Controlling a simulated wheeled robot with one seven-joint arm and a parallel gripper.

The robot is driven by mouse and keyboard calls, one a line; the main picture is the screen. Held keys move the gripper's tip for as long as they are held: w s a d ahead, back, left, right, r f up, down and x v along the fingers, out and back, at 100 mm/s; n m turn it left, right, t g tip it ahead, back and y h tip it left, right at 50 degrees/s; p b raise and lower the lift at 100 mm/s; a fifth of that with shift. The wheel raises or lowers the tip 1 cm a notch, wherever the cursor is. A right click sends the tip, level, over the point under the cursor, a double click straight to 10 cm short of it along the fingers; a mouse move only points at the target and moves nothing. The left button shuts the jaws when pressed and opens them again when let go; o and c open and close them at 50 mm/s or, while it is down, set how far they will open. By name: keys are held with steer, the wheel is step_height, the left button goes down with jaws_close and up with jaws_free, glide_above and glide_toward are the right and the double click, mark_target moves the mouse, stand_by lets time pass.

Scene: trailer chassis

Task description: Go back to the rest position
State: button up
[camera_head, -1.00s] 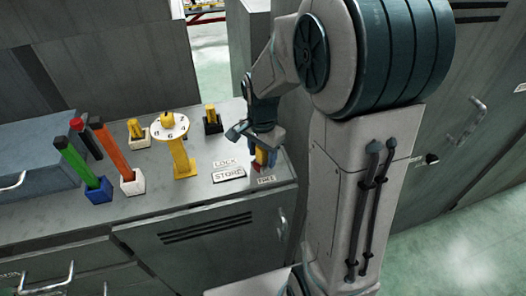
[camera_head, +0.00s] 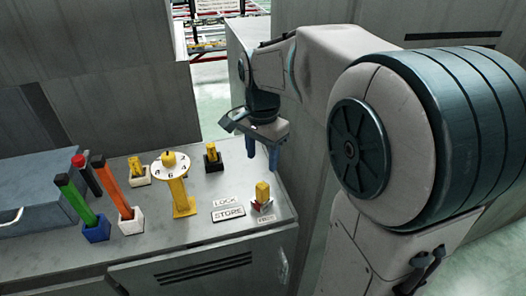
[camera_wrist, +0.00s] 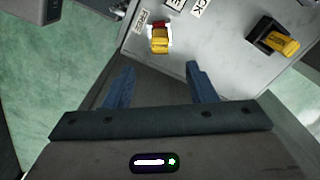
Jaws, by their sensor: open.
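My gripper (camera_head: 262,158) is raised above the right back edge of the grey bench (camera_head: 150,250), with its blue fingers pointing down. In the wrist view its two fingers (camera_wrist: 156,78) are apart with nothing between them. A small yellow piece on a red and white base (camera_head: 263,196) stands on the bench's right corner, below and apart from my gripper; it also shows in the wrist view (camera_wrist: 160,42), beyond the fingertips. A label beside it is only partly readable.
A yellow dial stand (camera_head: 183,197), a yellow piece on a black base (camera_head: 213,158), another on a white base (camera_head: 139,172), a green handle (camera_head: 74,193) and an orange handle (camera_head: 112,186) stand on the bench. A blue case (camera_head: 35,185) is at left. Green floor lies beyond.

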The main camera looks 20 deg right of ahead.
steer(key=shift+r, duration=0.2)
stand_by(0.4)
steer(key=s+f+n+t, duration=0.3)
steer(key=s+f+n, duration=0.1)
steer(key=s+n, duration=0.7)
steer(key=s, duration=0.3)
steer(key=shift+d, duration=0.1)
steer(key=c, duration=0.3)
steer(key=shift+w, duration=0.1)
